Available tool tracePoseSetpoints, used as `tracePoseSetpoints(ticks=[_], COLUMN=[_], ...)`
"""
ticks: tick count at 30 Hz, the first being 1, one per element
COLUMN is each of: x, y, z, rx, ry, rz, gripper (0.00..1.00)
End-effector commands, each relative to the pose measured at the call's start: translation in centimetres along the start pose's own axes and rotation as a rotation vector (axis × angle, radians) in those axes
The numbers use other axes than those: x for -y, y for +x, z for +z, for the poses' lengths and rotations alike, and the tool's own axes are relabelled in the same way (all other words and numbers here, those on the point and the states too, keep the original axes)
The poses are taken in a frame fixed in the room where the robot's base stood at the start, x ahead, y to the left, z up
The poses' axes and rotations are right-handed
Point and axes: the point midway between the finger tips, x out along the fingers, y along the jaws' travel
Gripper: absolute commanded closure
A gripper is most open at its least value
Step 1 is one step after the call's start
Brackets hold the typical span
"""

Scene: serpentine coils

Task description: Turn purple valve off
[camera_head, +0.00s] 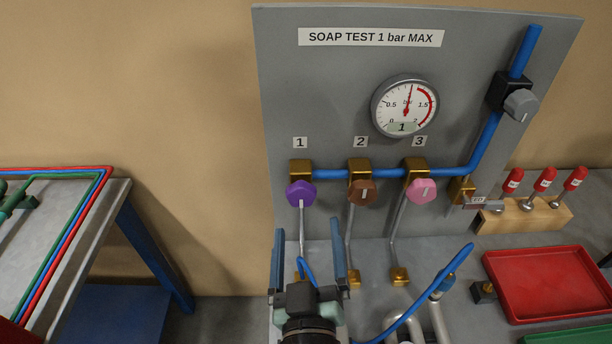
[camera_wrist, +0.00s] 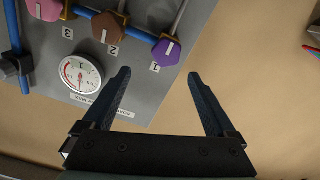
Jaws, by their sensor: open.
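The purple valve knob (camera_head: 301,193) is the leftmost of three on the grey panel (camera_head: 300,90), under label 1. A pale line on its face stands vertical in the head view. It also shows in the wrist view (camera_wrist: 166,52), above and between the fingers. My gripper (camera_head: 309,250) is open and empty, below and in front of the purple knob in the head view. In the wrist view my gripper (camera_wrist: 160,90) has its fingers wide apart, with the knob beyond them and not touched.
The brown knob (camera_head: 362,192) and pink knob (camera_head: 422,190) sit to the right on the blue pipe (camera_head: 447,172). A pressure gauge (camera_head: 405,106) is above. A blue hose (camera_head: 420,306), red tray (camera_head: 548,285) and red-handled tools (camera_head: 543,180) are at right.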

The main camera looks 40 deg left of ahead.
Motion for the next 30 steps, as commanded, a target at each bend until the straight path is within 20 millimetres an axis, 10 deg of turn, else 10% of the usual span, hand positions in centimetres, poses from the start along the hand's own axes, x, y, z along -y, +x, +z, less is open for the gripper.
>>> tracePoseSetpoints(ticks=[30], x=[0.8], y=[12.1], z=[1.0], rx=[0.015], ry=[-0.004], rz=[-0.014], gripper=[0.08])
